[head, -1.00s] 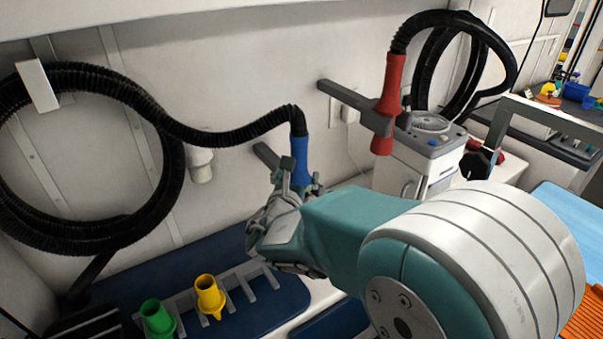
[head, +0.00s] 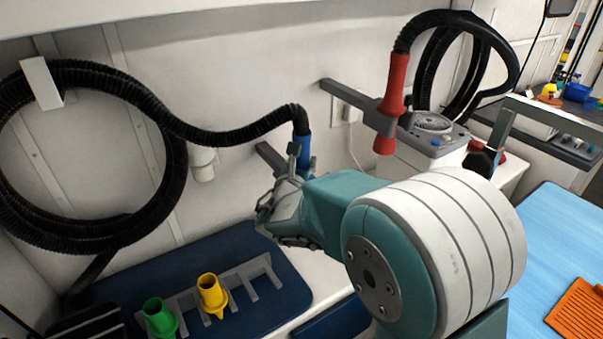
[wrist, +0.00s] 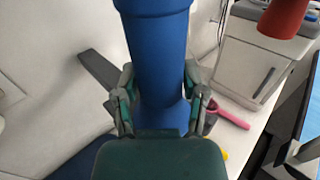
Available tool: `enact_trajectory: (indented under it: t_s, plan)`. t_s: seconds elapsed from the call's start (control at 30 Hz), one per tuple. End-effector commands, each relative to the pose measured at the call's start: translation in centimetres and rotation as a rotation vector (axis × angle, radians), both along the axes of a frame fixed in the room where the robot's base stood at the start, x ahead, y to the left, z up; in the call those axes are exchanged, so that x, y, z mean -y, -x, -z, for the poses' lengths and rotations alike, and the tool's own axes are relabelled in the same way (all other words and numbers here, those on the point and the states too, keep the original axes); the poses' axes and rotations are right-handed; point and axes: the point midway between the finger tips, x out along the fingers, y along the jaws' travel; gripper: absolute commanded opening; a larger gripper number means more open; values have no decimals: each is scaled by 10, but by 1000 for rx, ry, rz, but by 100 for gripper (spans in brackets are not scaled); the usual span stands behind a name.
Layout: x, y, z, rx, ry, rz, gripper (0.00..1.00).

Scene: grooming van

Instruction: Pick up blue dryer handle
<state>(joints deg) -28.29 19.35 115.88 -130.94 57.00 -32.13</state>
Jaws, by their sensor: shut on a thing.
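The blue dryer handle (head: 304,149) hangs on the end of a black ribbed hose (head: 230,135) in front of the white wall. In the wrist view the blue handle (wrist: 157,55) stands upright between the two fingers. My gripper (wrist: 160,100) is shut on its narrower lower part, one finger on each side. In the head view my gripper (head: 293,178) covers the handle's lower part. A grey bracket arm (head: 270,158) reaches out from the wall behind it and also shows left of the handle in the wrist view (wrist: 98,76).
A red dryer handle (head: 394,85) sits in another grey bracket (head: 345,96) to the right. A green nozzle (head: 160,317) and a yellow nozzle (head: 211,294) stand in a grey rack on a dark blue mat (head: 120,288). A white cabinet (head: 425,150) stands behind.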

Motion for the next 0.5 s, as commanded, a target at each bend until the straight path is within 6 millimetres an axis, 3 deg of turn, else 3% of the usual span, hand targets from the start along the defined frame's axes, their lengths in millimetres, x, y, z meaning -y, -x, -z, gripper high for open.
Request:
enact_trajectory:
  t_s: [0.27,0.5]
  plan:
    - [1,2,-5,4,-1,-1,0]
    - [3,4,-37,8,-5,-1,0]
